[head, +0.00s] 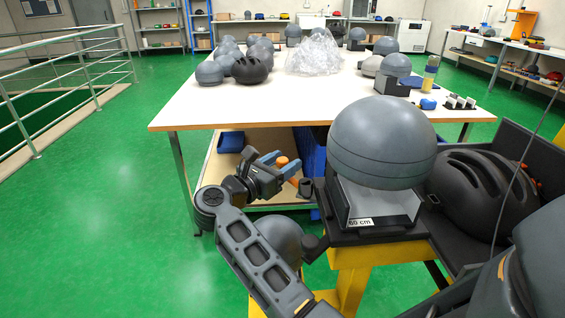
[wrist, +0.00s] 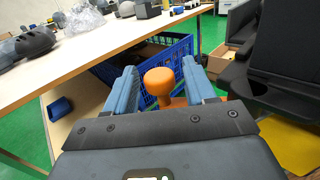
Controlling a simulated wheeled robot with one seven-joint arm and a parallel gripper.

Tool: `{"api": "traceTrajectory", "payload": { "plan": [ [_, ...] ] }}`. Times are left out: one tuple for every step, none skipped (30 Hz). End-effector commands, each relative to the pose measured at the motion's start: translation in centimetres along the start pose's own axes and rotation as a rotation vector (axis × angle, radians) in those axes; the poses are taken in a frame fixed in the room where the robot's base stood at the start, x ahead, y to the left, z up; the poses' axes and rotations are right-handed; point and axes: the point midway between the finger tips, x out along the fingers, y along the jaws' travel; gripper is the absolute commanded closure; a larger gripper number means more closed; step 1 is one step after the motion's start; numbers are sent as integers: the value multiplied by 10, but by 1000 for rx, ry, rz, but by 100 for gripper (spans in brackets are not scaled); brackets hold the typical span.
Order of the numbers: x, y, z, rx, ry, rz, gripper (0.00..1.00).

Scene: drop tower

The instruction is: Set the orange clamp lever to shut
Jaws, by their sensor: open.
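The orange clamp lever (wrist: 162,84) shows in the wrist view as a rounded knob on a short stem, with a wider orange part below it. It also shows in the head view (head: 283,161), partly covered by my gripper. My gripper (wrist: 160,72) has its two blue fingers apart, one on each side of the knob. In the wrist view gaps show between the knob and both fingers. In the head view my gripper (head: 279,164) is left of the dark stand. The lever's lower end is hidden, and I cannot tell its set position.
A grey dome (head: 382,140) sits on a stand labelled 60 cm, close right of my gripper. A black helmet (head: 482,196) lies right of it. The white table (head: 235,107) with grey domes is behind. A blue crate (wrist: 170,62) is beneath it. Green floor is clear at left.

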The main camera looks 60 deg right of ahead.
Motion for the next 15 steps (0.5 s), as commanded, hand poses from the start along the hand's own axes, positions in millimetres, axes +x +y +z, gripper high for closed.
{"api": "traceTrajectory", "payload": {
  "plan": [
    [0, 0, 0, 0, 0, 0, 45],
    [0, 0, 0, 0, 0, 0, 45],
    [0, 0, 0, 0, 0, 0, 45],
    [0, 0, 0, -1, 0, 0, 45],
    [0, 0, 0, -1, 0, 0, 47],
    [0, 0, 0, -1, 0, 0, 51],
    [0, 0, 0, -1, 0, -1, 54],
    [0, 0, 0, -1, 0, 0, 57],
    [0, 0, 0, -1, 0, -1, 61],
    [0, 0, 0, -1, 0, -1, 64],
    [0, 0, 0, -1, 0, -1, 66],
    [0, 0, 0, -1, 0, -1, 70],
    [0, 0, 0, -1, 0, -1, 73],
    [0, 0, 0, -1, 0, -1, 76],
    [0, 0, 0, -1, 0, -1, 80]
  ]
}}
